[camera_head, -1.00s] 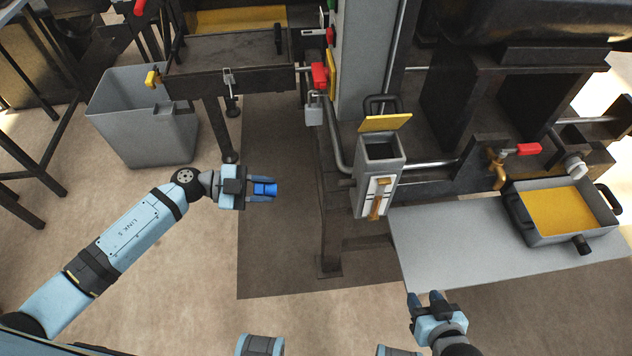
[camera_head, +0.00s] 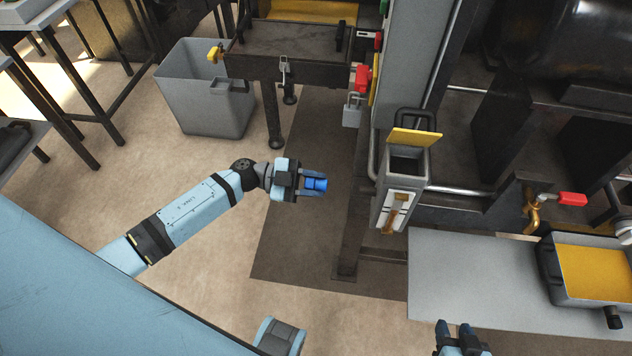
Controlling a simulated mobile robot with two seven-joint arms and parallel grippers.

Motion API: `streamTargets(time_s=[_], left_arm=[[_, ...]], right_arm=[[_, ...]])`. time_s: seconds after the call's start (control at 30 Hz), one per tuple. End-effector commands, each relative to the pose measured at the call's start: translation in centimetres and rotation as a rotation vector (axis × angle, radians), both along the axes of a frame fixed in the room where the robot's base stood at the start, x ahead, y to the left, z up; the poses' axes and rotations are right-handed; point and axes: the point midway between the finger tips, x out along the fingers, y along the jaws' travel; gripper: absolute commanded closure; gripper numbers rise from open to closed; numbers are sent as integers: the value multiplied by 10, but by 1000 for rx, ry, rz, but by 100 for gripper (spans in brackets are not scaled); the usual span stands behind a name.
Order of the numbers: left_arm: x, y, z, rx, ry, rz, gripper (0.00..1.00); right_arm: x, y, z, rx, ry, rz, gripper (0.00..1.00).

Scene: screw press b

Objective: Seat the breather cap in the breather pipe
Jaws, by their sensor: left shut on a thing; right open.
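A small blue cap (camera_head: 316,185), which looks like the breather cap, sits between the fingers of my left gripper (camera_head: 318,183). The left gripper is shut on it and holds it out to the right, in front of the press frame's dark leg. My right gripper (camera_head: 457,328) is open and empty at the bottom edge, below the grey shelf. I cannot tell for sure which part is the breather pipe. A white fitting (camera_head: 624,229) at the right edge is cut off by the frame.
A grey box with a raised yellow lid (camera_head: 414,137) stands right of the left gripper. A grey shelf (camera_head: 470,280) carries a tray of yellow liquid (camera_head: 597,270). A brass tap with a red handle (camera_head: 570,199) is above. A grey bin (camera_head: 205,105) stands on the floor.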

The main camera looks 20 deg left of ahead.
Motion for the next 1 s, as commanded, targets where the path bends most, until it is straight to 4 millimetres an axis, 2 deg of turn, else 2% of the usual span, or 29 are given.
streamTargets(time_s=[0.07,0.6,1.0], left_arm=[[0,1,1,-5,1,-4,93],[14,-47,1,-4,0,-3,93],[15,-53,0,-4,1,-3,93]], right_arm=[[0,-1,4,-3,-3,0,57],[-2,-6,8,-19,-5,3,57],[-2,-4,10,-18,-9,6,57]])
